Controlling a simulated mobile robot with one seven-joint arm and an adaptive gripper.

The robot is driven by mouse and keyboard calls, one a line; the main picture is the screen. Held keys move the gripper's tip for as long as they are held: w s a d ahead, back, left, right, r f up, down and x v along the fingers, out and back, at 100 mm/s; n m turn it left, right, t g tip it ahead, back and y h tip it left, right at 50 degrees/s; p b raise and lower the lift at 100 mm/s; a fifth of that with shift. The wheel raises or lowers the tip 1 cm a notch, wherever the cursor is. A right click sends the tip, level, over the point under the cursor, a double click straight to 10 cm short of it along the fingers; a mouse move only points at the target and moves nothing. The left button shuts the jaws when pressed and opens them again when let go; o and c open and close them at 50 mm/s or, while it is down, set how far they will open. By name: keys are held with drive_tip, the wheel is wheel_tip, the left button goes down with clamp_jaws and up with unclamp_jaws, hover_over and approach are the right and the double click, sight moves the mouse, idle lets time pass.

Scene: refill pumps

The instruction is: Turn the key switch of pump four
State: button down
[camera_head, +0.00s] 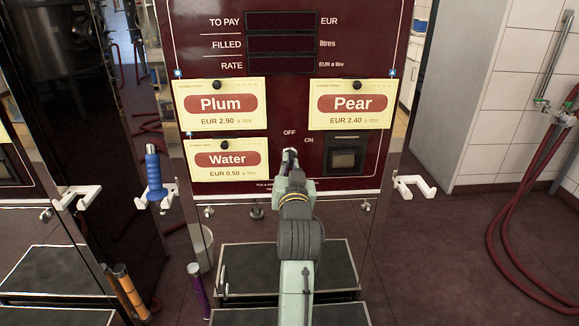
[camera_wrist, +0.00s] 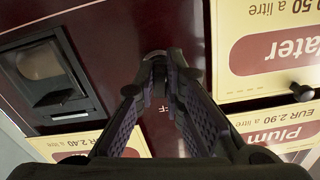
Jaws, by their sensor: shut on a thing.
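The dark red pump front (camera_head: 225,45) faces me, with OFF and ON lettering around its key switch. My gripper (camera_head: 290,154) reaches the panel just below OFF and left of ON. In the wrist view my gripper (camera_wrist: 159,68) has its fingertips closed together at the panel, shut on the key switch (camera_wrist: 158,84). Only a small dark part of the switch shows between the fingers. Its turned angle cannot be told. No pump number is readable.
Plum (camera_head: 218,104), Water (camera_head: 227,159) and Pear (camera_head: 353,104) signs surround the switch. A dark square window (camera_head: 345,160) is close on the right. White hooks (camera_head: 413,187) stick out at the sides, one with a blue-handled nozzle (camera_head: 154,172). A red hose (camera_head: 500,235) hangs far right.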

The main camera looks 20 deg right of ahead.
drive_tip(key=shift+n, duration=1.1)
drive_tip(key=c, duration=1.7)
unclamp_jaws()
drive_tip(key=shift+s, duration=0.15)
drive_tip(key=v, duration=0.7)
drive_tip(key=shift+s, duration=0.15)
